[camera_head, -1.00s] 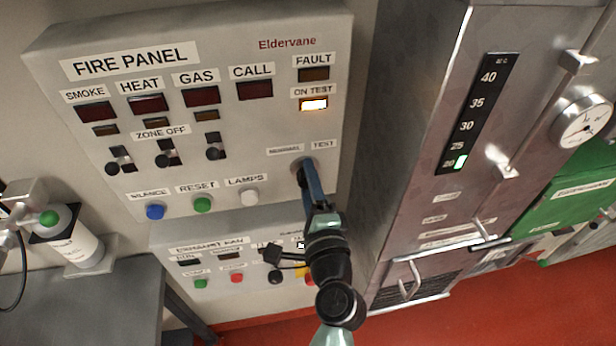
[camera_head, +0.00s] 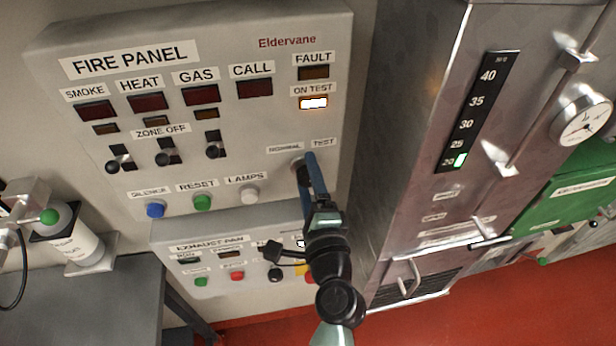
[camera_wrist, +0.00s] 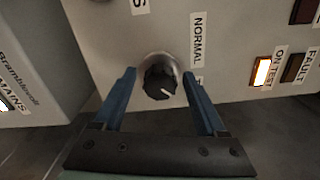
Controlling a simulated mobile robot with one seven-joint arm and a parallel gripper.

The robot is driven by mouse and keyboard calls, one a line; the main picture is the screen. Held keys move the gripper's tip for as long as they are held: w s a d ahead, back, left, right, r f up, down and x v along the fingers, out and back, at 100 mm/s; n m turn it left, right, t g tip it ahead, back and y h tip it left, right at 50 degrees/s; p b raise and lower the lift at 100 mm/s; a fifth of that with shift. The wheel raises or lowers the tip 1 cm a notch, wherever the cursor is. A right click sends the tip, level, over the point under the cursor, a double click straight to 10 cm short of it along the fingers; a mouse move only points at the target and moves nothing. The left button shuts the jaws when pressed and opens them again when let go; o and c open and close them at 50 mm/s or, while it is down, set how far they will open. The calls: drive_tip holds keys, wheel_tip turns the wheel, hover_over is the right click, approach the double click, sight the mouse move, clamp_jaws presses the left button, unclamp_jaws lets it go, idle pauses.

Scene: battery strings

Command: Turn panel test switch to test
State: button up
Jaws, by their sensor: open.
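The panel test switch (camera_wrist: 159,80) is a black knob on a round collar, below the NORMAL and TEST labels of the fire panel (camera_head: 235,115). In the wrist view its white pointer mark slants to the lower right, toward the partly hidden TEST label (camera_wrist: 198,82). The ON TEST lamp (camera_head: 314,103) is lit. My gripper (camera_wrist: 158,76) is open, its blue fingers on either side of the knob with gaps between. In the head view my gripper (camera_head: 305,165) reaches the panel from below and its fingers mostly hide the knob.
A lower exhaust fan panel (camera_head: 236,262) with coloured buttons lies behind my gripper. A steel cabinet (camera_head: 410,190) stands close on the right. Zone toggles and push buttons are left of the switch. A dark table (camera_head: 85,310) is at lower left.

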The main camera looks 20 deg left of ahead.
drive_tip(key=b+v, duration=0.5)
drive_tip(key=v, duration=0.8)
